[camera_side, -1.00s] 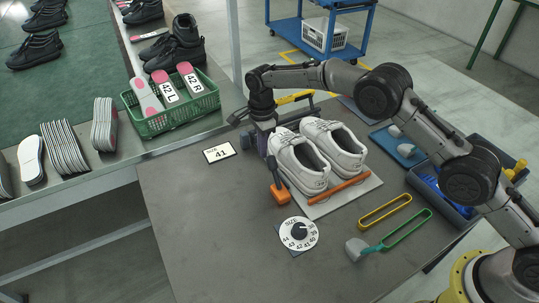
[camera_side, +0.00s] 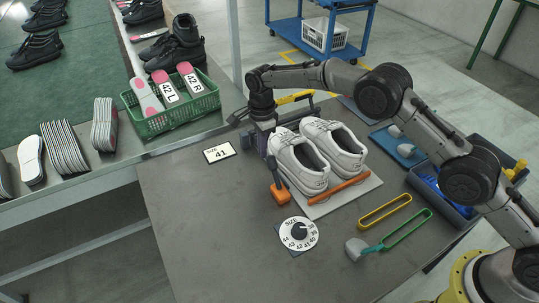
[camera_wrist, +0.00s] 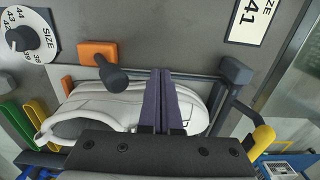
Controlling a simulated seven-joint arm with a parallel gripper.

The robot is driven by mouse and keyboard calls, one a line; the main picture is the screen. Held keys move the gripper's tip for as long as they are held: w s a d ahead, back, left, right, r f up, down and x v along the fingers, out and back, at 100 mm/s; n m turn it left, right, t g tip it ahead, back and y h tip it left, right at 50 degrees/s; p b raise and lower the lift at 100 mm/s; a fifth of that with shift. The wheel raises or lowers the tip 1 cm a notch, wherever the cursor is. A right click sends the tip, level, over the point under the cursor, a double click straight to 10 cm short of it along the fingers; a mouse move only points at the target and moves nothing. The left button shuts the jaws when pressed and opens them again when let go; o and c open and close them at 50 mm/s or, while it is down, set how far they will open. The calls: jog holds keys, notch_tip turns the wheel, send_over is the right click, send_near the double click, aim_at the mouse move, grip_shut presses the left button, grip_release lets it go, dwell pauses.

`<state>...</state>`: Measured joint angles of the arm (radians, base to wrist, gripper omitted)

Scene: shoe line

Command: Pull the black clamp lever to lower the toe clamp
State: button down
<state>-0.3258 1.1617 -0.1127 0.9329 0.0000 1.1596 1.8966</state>
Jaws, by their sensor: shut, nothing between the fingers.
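The white pair of shoes (camera_side: 335,148) rests on a pale plate, toes toward the back. A dark lever with a blocky end (camera_wrist: 236,70) stands beside the toes in the wrist view; it also shows just left of my fingers in the side view (camera_side: 246,139). Its frame runs to a yellow bar (camera_wrist: 262,137), also seen behind the toes (camera_side: 293,97). My gripper (camera_wrist: 160,72) is shut and empty; its purple fingers, also in the side view (camera_side: 262,148), are beside the near shoe and appear apart from the lever.
An orange block (camera_side: 280,193) with a dark knobbed handle stands near the heel. A size dial (camera_side: 298,234), a size 41 card (camera_side: 219,152), yellow (camera_side: 385,211) and green (camera_side: 405,230) handled tools lie on the table. A green basket (camera_side: 178,116) stands at left.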

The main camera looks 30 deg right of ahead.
aim_at(273, 162)
jog(key=shift+s, duration=0.1)
dwell(0.4)
jog(key=shift+s+f, duration=0.2)
jog(key=shift+s, duration=1.3)
jog(key=shift+s+f, duration=0.15)
jog(key=shift+s, duration=1.35)
jog(key=shift+w+a, duration=0.1)
jog(key=shift+w, duration=0.65)
jog(key=shift+w+r, duration=0.15)
jog(key=shift+r, duration=1)
jog(key=shift+w+r, duration=0.15)
jog(key=shift+r, duration=3.55)
